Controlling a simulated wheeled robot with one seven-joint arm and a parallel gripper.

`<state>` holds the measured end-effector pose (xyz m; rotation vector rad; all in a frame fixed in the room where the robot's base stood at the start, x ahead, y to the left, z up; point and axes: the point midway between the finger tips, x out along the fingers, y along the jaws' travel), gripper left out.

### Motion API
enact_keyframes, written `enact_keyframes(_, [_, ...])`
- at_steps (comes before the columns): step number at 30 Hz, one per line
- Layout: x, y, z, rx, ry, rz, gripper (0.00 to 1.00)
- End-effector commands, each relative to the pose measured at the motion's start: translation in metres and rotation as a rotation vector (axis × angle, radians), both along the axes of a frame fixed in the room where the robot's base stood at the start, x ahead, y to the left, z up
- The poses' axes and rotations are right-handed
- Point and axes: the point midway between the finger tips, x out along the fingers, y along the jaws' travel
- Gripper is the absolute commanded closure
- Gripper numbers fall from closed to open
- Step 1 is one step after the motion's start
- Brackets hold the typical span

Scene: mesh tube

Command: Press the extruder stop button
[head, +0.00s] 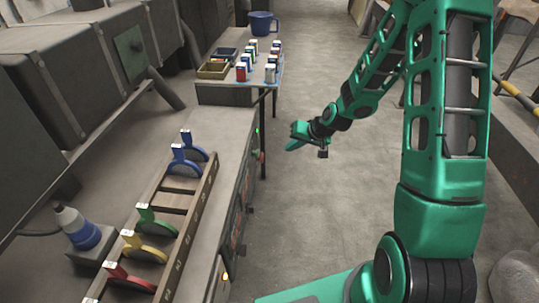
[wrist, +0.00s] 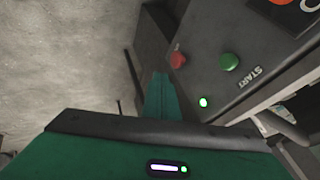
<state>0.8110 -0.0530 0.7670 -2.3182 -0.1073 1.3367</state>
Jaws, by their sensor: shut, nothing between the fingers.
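The control panel (wrist: 215,40) shows in the wrist view, with a red button (wrist: 177,60) and a green button (wrist: 228,62). START is printed by the green button; the small label by the red one is too small to read. My gripper (wrist: 160,78) is shut and empty, its green fingers pointing up the picture, with the tips just below and left of the red button. In the head view my gripper (head: 290,147) is right of the bench's side face, with a gap to the small red button (head: 262,157) there.
A lit green lamp (wrist: 203,102) is on the panel. The bench (head: 225,150) carries a rack with coloured clamp-like pieces. Open concrete floor (head: 320,220) lies around my gripper.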

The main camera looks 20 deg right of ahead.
Motion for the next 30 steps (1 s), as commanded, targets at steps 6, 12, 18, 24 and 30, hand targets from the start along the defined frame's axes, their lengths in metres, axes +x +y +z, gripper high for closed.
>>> enact_keyframes(6, [0.0, 0.0, 0.0, 0.0, -0.001, 0.0, 1.0])
enact_keyframes(12, [0.003, 0.001, -0.003, 0.0, 0.0, 0.0, 1.0])
enact_keyframes(18, [0.014, 0.008, -0.023, 0.0, 0.003, 0.001, 1.0])
enact_keyframes(24, [0.031, 0.017, -0.049, -0.001, 0.003, 0.002, 1.0])
enact_keyframes(30, [0.049, 0.027, -0.076, 0.0, 0.001, 0.002, 1.0])
